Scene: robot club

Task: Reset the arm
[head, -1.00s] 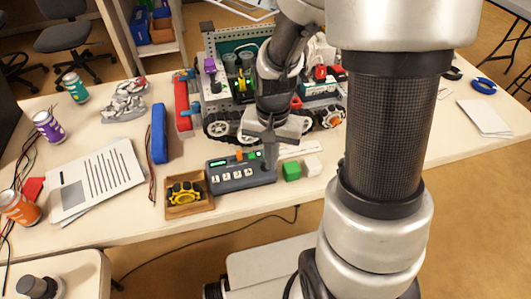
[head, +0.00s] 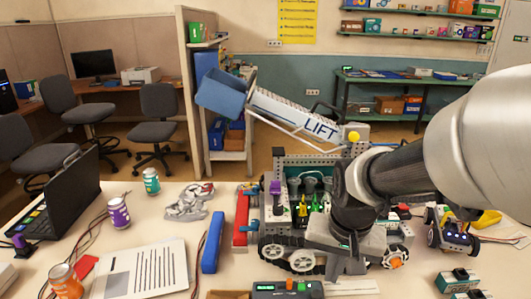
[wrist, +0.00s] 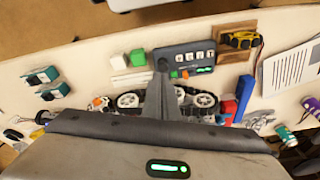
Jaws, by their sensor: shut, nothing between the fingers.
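The box also shows at the lower edge of the head view (head: 270,288). My forearm crosses the right side of the head view and hides part of the tracked robot and the table.
A blue bin on a tilted lift labelled LIFT (head: 221,93) rises behind the tracked robot. A red bar (head: 241,220) and a blue block (head: 212,242) stand left of it. Cans, a laptop (head: 72,196) and papers (head: 140,272) occupy the left. A small wheeled robot (head: 455,238) stands right.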

